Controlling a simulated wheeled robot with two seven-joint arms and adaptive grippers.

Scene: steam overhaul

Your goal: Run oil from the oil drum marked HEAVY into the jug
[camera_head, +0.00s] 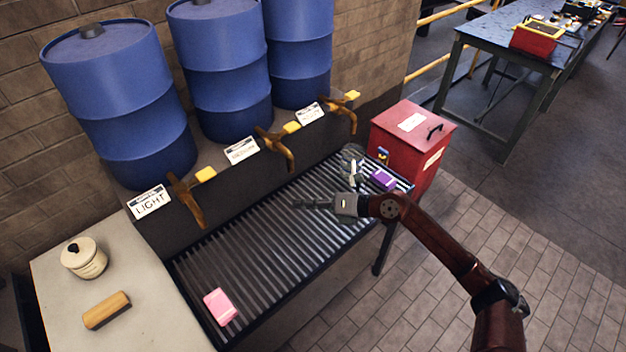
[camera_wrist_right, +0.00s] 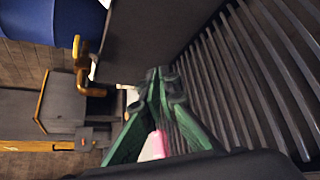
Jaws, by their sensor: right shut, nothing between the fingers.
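Three blue drums stand in a row: the left drum (camera_head: 120,100), the middle drum (camera_head: 220,70) and the far drum (camera_head: 300,45). The left label (camera_head: 149,201) reads LIGHT. The middle label (camera_head: 241,150) and far label (camera_head: 310,113) are too small to read surely. Brass taps hang below: left (camera_head: 186,198), middle (camera_head: 277,148) and far (camera_head: 350,115). A grey metallic thing (camera_head: 352,158) behind my right gripper may be the jug; I cannot tell. My right gripper (camera_head: 298,204) is shut and empty above the slatted rack; its green fingers show in the wrist view (camera_wrist_right: 163,78).
The slatted rack (camera_head: 250,250) holds a pink block (camera_head: 220,307) and a purple block (camera_head: 383,179). A red cabinet (camera_head: 400,140) stands at the rack's far end.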

